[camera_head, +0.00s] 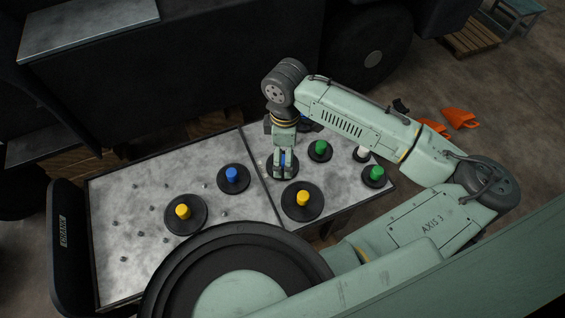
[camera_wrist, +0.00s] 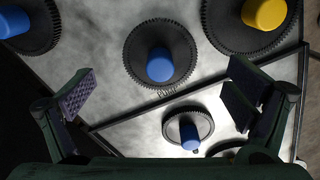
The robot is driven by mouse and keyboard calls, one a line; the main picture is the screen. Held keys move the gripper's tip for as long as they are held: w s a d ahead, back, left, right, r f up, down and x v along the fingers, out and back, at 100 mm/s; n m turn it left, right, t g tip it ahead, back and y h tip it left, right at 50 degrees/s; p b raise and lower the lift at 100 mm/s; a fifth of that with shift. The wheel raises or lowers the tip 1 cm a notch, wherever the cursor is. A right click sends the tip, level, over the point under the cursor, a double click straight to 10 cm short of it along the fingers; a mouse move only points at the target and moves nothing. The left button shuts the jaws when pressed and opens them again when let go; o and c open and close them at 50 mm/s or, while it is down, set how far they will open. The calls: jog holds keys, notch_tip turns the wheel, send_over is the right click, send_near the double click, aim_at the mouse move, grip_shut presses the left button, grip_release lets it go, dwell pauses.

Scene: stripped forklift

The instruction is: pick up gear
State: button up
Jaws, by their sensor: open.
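Several dark toothed gears with coloured hubs lie on a grey metal table. My gripper (camera_head: 283,165) points down over a blue-hubbed gear (camera_head: 272,167), whose hub is partly hidden by the fingers. In the wrist view my gripper (camera_wrist: 160,98) is open, its two padded fingers wide apart with nothing between them. A blue-hubbed gear (camera_wrist: 160,63) lies at the upper middle there, and a smaller-looking blue-hubbed gear (camera_wrist: 189,130) lies lower, past the panel edge. A yellow-hubbed gear (camera_wrist: 264,14) is at the top right. I cannot tell the gap to the nearest gear.
On the table (camera_head: 140,232) are another blue-hubbed gear (camera_head: 232,176), yellow-hubbed gears (camera_head: 183,212) (camera_head: 302,198) and green-hubbed gears (camera_head: 320,149) (camera_head: 375,174). Small pegs stand on the left panel. Orange objects (camera_head: 459,118) lie on the floor. Dark machinery (camera_head: 200,70) stands behind.

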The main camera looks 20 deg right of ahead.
aim_at(283, 159)
jog(key=shift+w+a+f, duration=0.1)
jog(key=shift+a+f, duration=0.1)
jog(key=shift+f, duration=1.75)
jog(key=shift+c, duration=0.4)
jog(key=c, duration=2.2)
